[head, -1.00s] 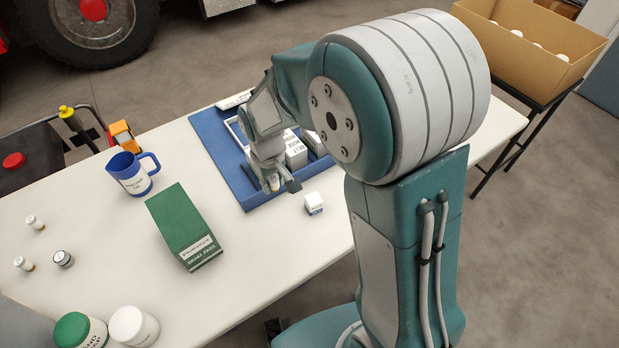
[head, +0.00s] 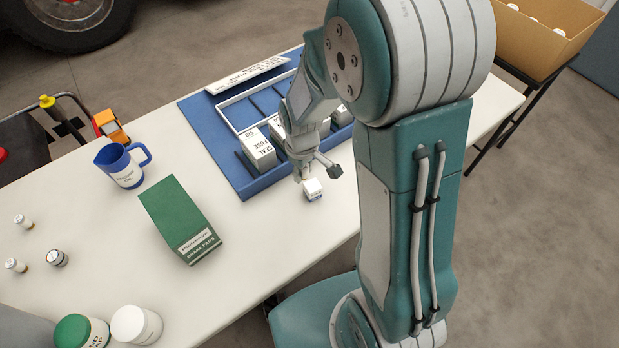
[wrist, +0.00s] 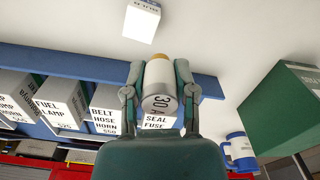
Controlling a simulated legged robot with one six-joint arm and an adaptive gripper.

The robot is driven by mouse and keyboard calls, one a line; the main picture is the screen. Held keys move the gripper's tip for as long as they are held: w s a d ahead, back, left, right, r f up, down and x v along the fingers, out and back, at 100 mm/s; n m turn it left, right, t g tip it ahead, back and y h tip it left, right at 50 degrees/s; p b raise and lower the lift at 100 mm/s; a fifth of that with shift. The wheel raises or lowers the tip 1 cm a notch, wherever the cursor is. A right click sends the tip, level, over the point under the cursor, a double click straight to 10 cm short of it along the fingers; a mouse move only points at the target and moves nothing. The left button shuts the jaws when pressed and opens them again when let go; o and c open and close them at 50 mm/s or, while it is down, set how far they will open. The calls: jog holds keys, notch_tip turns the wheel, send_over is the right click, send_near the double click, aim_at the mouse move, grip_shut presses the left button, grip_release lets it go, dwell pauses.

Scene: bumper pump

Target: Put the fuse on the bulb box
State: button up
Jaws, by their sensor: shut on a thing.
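My gripper (wrist: 159,80) is shut on the fuse (wrist: 160,82), a pale cylinder with a gold end and a "30A" mark, held between both fingers in the wrist view. In the head view my gripper (head: 317,172) is beside and partly over a small white box (head: 313,193), and the fuse is hard to make out. This small box, likely the bulb box, also shows at the top of the wrist view (wrist: 142,20), apart from the fuse. Its lettering is too small to read. It stands on the white table near the blue tray.
The blue tray (head: 222,157) holds labelled white boxes, including a "SEAL FUSE" box (head: 259,151). A green box (head: 178,215) and blue jug (head: 122,168) stand to the left. Jars (head: 135,324) are at the front left. Table around the small box is clear.

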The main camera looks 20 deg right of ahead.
aim_at(311, 184)
jog(key=shift+w+d+f, duration=0.2)
jog(key=shift+d+f, duration=0.55)
jog(key=shift+d, duration=0.15)
jog(key=f, duration=0.1)
jog(key=d+f, duration=0.1)
jog(key=f, duration=0.1)
jog(key=shift+f, duration=0.15)
jog(key=shift+a+f, duration=0.3)
jog(key=shift+f, duration=0.1)
jog(key=o, duration=1)
jog(key=shift+d, duration=0.15)
jog(key=shift+c, duration=0.2)
jog(key=shift+w, duration=0.1)
